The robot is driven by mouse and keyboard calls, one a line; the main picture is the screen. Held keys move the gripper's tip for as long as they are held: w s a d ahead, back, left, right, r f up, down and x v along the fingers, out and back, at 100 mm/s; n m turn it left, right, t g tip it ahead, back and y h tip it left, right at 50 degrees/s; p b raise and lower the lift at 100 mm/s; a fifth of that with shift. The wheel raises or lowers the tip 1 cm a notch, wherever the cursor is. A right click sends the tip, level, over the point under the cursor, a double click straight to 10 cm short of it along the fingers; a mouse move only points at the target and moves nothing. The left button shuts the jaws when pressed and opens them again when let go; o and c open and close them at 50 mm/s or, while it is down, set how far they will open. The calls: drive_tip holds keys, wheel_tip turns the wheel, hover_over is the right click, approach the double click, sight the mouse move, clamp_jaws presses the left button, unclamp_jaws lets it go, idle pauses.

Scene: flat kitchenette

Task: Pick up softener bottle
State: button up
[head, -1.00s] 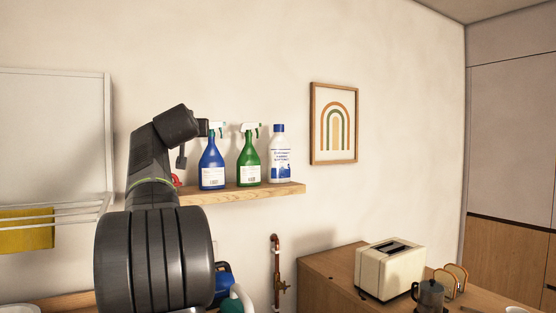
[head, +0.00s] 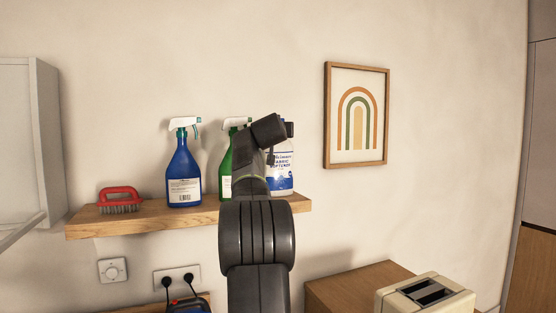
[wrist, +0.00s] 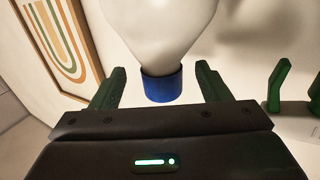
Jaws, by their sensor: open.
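The softener bottle (head: 283,172) is white with a blue label and a dark blue cap. It stands upright on the wooden shelf (head: 90,226), partly hidden behind my arm in the head view. In the wrist view the softener bottle (wrist: 160,25) appears upside down, its blue cap (wrist: 162,88) between the two fingers. My gripper (wrist: 158,85) is open, with a visible gap between each finger and the cap. In the head view my gripper (head: 270,157) is in front of the bottle's upper part; its fingertips are mostly hidden.
A green spray bottle (head: 225,165) stands close left of the softener, partly behind my arm. A blue spray bottle (head: 183,175) and a red brush (head: 119,198) sit farther left on the shelf. A framed picture (head: 356,115) hangs right. A toaster (head: 425,297) stands below right.

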drive_tip(key=shift+w+d+p, duration=0.1)
drive_tip(key=shift+w+p, duration=0.95)
drive_tip(key=shift+w, duration=0.85)
clamp_jaws()
drive_tip(key=shift+r, duration=0.25)
